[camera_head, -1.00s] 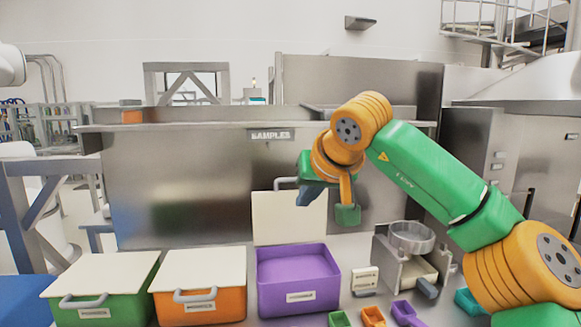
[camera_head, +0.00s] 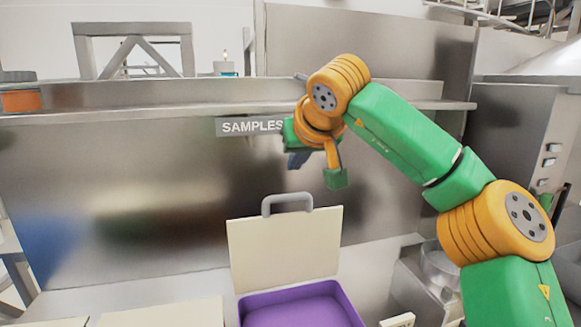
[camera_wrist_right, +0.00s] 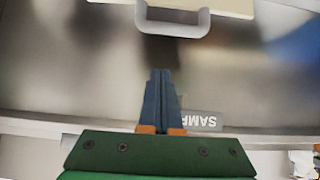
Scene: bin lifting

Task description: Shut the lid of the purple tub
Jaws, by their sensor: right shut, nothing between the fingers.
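The purple tub (camera_head: 305,306) stands at the bottom of the head view, cut off by the frame edge. Its cream lid (camera_head: 283,250) stands open and upright at the tub's back, with a grey handle (camera_head: 287,200) on its top edge. My right gripper (camera_head: 297,160) is above the handle and apart from it, its blue-grey fingers shut and empty. In the right wrist view the shut fingers (camera_wrist_right: 161,72) point toward the handle (camera_wrist_right: 172,24) and a strip of the lid (camera_wrist_right: 225,6), with a gap between. My left gripper is not in view.
A steel back panel with a "SAMPLES" sign (camera_head: 250,127) rises behind the tub. Cream lids of neighbouring tubs (camera_head: 165,315) show at the bottom left. A metal fixture (camera_head: 432,268) stands to the right, partly behind my right arm.

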